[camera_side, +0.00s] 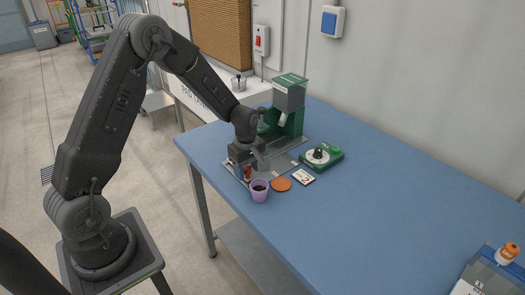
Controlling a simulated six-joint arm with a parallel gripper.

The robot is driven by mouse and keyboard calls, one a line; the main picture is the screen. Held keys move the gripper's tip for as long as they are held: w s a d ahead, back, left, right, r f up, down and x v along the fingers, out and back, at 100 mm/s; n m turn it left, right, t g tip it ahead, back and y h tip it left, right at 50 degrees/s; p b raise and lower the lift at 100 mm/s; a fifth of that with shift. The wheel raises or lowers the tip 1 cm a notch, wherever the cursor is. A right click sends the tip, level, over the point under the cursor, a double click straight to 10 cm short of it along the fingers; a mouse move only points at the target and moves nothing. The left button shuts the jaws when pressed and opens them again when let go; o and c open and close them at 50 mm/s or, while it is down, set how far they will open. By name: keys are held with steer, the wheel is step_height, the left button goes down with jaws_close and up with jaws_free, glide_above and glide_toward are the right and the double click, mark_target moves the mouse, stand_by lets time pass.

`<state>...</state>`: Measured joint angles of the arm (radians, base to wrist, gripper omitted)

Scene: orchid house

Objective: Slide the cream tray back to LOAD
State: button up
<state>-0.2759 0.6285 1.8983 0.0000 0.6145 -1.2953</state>
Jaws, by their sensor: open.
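My gripper (256,166) is at the left end of the blue table (390,190), pointing down just above a flat grey plate (284,163). Its jaws are open. A small red piece (247,173) shows beside the fingers; I cannot tell whether they touch it. I cannot make out the cream tray, and my gripper and wrist cover part of the plate. No LOAD marking is readable. A green machine with a grey hopper (289,95) stands behind the plate, just beyond my gripper.
A lilac pot with dark filling (259,192), an orange disc (281,185) and a white card (303,177) lie near the plate. An orange-topped bottle (507,252) is at lower right. The table's middle is clear.

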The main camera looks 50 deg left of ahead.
steer(key=shift+r, duration=3.5)
steer(key=shift+r, duration=0.1)
steer(key=s+d+r+m+t, duration=0.2)
steer(key=s+d+r+m, duration=0.25)
steer(key=r, duration=0.35)
steer(key=s+d+r+m+t, duration=0.1)
steer(key=s+d+r+m, duration=0.2)
steer(key=s+m, duration=0.3)
steer(key=s+d+r+m+t, duration=0.2)
steer(key=s+d+r+m, duration=0.2)
steer(key=s, duration=0.6)
step_height(320, 180, up, 2)
steer(key=m, duration=0.3)
steer(key=shift+s+r+t, duration=0.25)
steer(key=shift+s+t, duration=0.05)
steer(key=shift+s, duration=0.1)
